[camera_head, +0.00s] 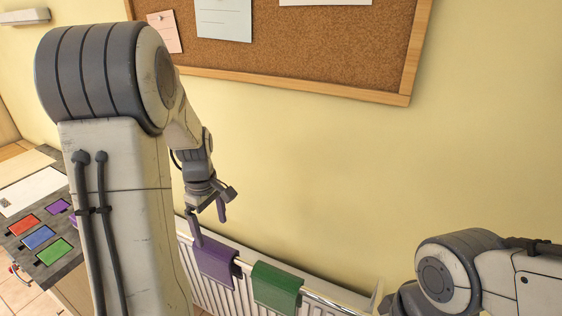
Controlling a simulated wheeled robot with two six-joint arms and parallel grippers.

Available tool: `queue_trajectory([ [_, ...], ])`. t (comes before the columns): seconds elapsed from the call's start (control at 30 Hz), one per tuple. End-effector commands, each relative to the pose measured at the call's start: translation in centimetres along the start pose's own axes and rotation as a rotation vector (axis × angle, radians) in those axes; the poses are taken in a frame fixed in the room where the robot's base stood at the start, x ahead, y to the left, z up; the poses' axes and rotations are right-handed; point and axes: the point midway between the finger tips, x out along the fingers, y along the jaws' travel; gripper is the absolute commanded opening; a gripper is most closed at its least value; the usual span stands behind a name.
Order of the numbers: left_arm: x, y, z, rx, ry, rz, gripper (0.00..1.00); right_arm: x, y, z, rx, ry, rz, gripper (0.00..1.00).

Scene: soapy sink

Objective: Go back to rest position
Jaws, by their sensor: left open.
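My left gripper (209,219) is in the camera_head view, left of the middle, with its fingers apart and pointing down. It is just above the upper left part of a purple cloth (216,264) that hangs over the radiator's rail. One fingertip appears close to the cloth's top edge; I cannot tell whether it touches. A green cloth (276,289) hangs on the same rail to the right. My right arm shows at the lower right, but its gripper is out of view.
A white radiator (205,290) with a metal rail stands against the yellow wall. A corkboard (330,50) with papers hangs above. At the left is a counter with a grey mat (22,239) bearing red, blue, green and purple squares. The wall area between the arms is clear.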

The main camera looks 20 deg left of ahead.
Motion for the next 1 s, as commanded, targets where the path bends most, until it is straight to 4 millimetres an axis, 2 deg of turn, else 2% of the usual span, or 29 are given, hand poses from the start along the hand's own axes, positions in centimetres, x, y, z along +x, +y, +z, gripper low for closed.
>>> queue_trajectory([
  [0.13, -0.1, 0.1, 0.4, 0.02, 0.0, 0.001, 0.97, 0.0, 0.0, 0.0, 0.0, 0.0, 0.0, 0.5],
  [0.23, -0.6, 0.7, 2.9, 0.131, -0.001, 0.006, 0.97, 0.0, 0.0, 0.0, 0.0, 0.0, 0.0, 0.5],
  [0.27, -0.9, 1.0, 4.1, 0.187, -0.001, 0.009, 0.97, 0.0, 0.0, 0.0, 0.0, 0.0, 0.0, 0.5],
  [0.37, -1.9, 1.3, 9.5, 0.446, -0.004, 0.02, 0.97, 0.0, 0.0, 0.0, 0.0, 0.0, 0.0, 0.5],
  [0.43, -2.7, 0.9, 13.9, 0.667, -0.006, 0.03, 0.97, 0.0, 0.0, 0.0, 0.0, 0.0, 0.0, 0.5],
  [0.53, -3.6, -0.9, 19.6, 0.986, -0.012, 0.043, 0.97, 0.0, 0.0, 0.0, 0.0, 0.0, 0.0, 0.5],
  [0.6, -4.0, -2.8, 23.1, 1.207, -0.018, 0.052, 0.97, 0.0, 0.0, 0.0, 0.0, 0.0, 0.0, 0.5],
  [0.7, -4.5, -6.0, 27.1, 1.512, -0.025, 0.067, 0.97, 0.0, 0.0, 0.0, 0.0, 0.0, 0.0, 0.5],
  [0.83, -4.7, -10.0, 30.4, 1.838, -0.036, 0.083, 0.97, 0.0, 0.0, 0.0, 0.0, 0.0, 0.0, 0.5],
  [1.0, -4.7, -13.2, 31.9, 2.08, -0.045, 0.096, 0.97, 0.0, 0.0, 0.0, 0.0, 0.0, 0.0, 0.5],
])
